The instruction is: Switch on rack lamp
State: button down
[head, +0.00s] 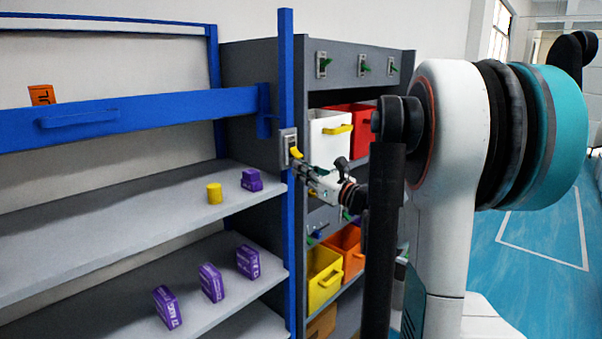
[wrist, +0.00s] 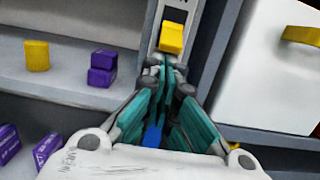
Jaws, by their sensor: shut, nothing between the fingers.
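A grey switch plate (head: 288,146) is mounted on the blue upright post of the rack, with a yellow switch lever (head: 296,153) on it. In the wrist view the yellow lever (wrist: 171,38) stands out from the grey plate (wrist: 181,14), straight ahead of the fingertips. My gripper (head: 303,169) is shut and empty. In the wrist view my gripper (wrist: 164,68) has its teal fingers together just below the lever. I cannot tell whether the fingertips touch the lever. The rack lamp is not clearly seen.
The left shelves hold a yellow cylinder (head: 214,193) and several purple boxes (head: 211,283). A blue bar (head: 130,118) spans the upper rack. Right of the post, a grey cabinet (head: 262,75) holds a white bin (head: 328,136), a red bin (head: 352,122) and a yellow bin (head: 323,277).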

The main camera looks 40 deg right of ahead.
jog(key=shift+r, duration=0.1)
jog(key=shift+s+r+g+p, duration=0.1)
jog(key=shift+s+g+p, duration=0.15)
jog(key=shift+g+p, duration=0.15)
jog(key=shift+s+r+g+p, duration=0.15)
jog(key=shift+r+g+p, duration=0.05)
jog(key=shift+g+p, duration=0.2)
jog(key=r+g+p, duration=0.1)
jog(key=g+p, duration=0.1)
jog(key=s+r+g+p, duration=0.1)
jog(key=g, duration=0.1)
jog(key=r+g+p, duration=0.1)
jog(key=g+p, duration=0.1)
jog(key=shift+s+d+h+p, duration=0.1)
jog(key=shift+s+h+p, duration=0.15)
jog(key=shift+h+p, duration=0.05)
dwell(0.4)
